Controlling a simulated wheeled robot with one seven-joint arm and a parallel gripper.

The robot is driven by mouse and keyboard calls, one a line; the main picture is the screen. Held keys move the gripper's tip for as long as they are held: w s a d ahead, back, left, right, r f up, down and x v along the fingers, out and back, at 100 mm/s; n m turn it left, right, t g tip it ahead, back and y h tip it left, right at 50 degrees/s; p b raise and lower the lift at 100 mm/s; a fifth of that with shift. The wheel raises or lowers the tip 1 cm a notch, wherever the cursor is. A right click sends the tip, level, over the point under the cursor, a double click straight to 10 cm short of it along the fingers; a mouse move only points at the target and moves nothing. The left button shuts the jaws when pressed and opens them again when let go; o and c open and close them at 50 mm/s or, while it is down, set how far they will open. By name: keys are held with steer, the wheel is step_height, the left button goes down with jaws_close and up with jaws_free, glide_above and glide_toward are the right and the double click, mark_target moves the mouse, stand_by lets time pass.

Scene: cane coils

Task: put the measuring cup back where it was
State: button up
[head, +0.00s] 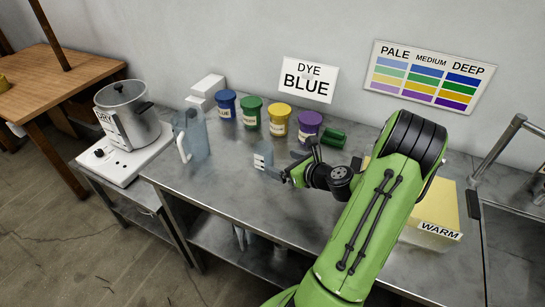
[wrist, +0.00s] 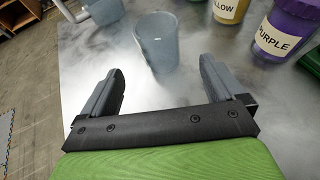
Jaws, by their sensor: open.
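The measuring cup is a small clear bluish cup (head: 263,156) standing upright on the grey metal bench. In the wrist view the cup (wrist: 157,42) lies straight ahead, centred in the gap between the fingers. My gripper (head: 297,163) is open and empty, just right of the cup in the head view. Its two fingers (wrist: 160,70) are spread wider than the cup. I see no contact between fingers and cup. A larger clear jug with a handle (head: 196,137) stands to the left of the cup.
Dye tubs in blue (head: 226,106), green (head: 251,112), yellow (head: 279,121) and purple (head: 309,126) stand behind the cup. A green object (head: 334,137) lies beside the purple tub. A pot (head: 127,116) stands at left; a yellow block marked WARM (head: 441,207) lies right.

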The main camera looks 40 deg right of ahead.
steer(key=shift+s+r, duration=0.25)
steer(key=shift+s, duration=0.3)
steer(key=shift+a+r+n, duration=0.15)
steer(key=shift+a+n, duration=0.15)
steer(key=shift+a, duration=0.05)
steer(key=w+a+r+n+g+y, duration=0.1)
steer(key=a+r+n+g+y, duration=0.15)
steer(key=a+n, duration=0.65)
steer(key=w+a+r+n+g+y, duration=0.1)
steer(key=a+r+n+g, duration=0.2)
steer(key=a+n, duration=0.65)
steer(key=s+a+r+n+g+h, duration=0.1)
steer(key=s+a+r+n, duration=0.3)
steer(key=s+n, duration=0.4)
steer(key=s+a+r+n+g+h, duration=0.1)
steer(key=s+a+r+n, duration=0.3)
steer(key=s+n, duration=0.5)
steer(key=a, duration=0.2)
steer(key=shift+a+r+h, duration=0.2)
steer(key=shift+a+h, duration=0.1)
steer(key=shift+h, duration=0.05)
steer(key=shift+n, duration=0.25)
step_height(320, 180, up, 4)
steer(key=p, duration=0.4)
steer(key=shift+s, duration=0.1)
